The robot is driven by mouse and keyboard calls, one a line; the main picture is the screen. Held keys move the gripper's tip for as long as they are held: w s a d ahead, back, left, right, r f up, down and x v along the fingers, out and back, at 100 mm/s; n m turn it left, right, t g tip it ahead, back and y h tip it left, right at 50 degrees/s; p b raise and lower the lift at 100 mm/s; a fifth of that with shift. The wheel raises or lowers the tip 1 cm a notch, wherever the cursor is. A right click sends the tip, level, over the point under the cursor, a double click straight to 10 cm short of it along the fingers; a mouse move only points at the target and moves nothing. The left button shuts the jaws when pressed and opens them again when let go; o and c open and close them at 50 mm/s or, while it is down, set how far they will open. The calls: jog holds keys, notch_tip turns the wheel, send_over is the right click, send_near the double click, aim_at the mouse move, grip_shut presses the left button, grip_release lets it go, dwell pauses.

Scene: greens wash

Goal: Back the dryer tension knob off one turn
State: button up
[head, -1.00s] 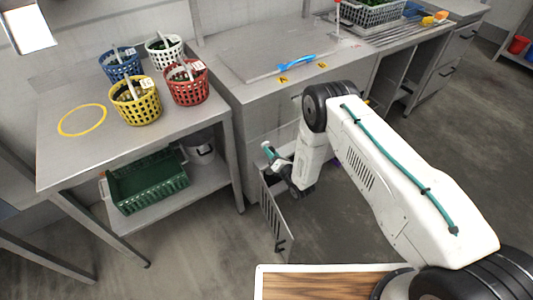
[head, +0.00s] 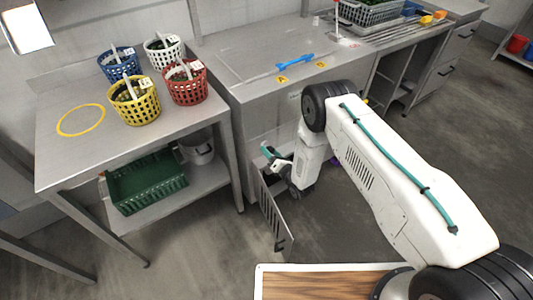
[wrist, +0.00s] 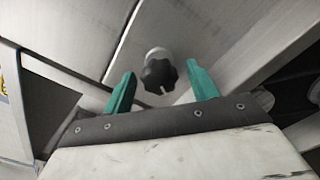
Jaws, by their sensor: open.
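The tension knob (wrist: 160,74) shows in the wrist view as a black lobed knob with a pale mark, on a light round collar against a grey metal panel. My gripper (wrist: 162,84) has its two teal fingers apart, one to each side of the knob in the picture. It holds nothing. I cannot tell how deep the fingers reach around the knob. In the head view my gripper (head: 268,157) is low in front of the steel counter, near an open hinged panel (head: 270,212). The knob is hidden there.
A steel table (head: 60,160) at left carries blue, white, red and yellow baskets. A green crate (head: 147,183) stands on its lower shelf. A blue-handled tool (head: 294,61) lies on the counter (head: 240,80). The floor (head: 190,255) between table and my base is clear.

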jog(key=v, duration=0.7)
jog(key=shift+s+d, duration=0.25)
jog(key=shift+s, duration=0.1)
jog(key=w+a+m, duration=0.1)
jog(key=w+m, duration=0.1)
jog(key=m, duration=0.8)
jog(key=w+a+m, duration=0.2)
jog(key=m, duration=0.8)
jog(key=w+a+m, duration=0.1)
jog(key=w+m, duration=0.2)
jog(key=m, duration=0.7)
jog(key=shift+a+m, duration=0.25)
jog(key=shift+m, duration=0.15)
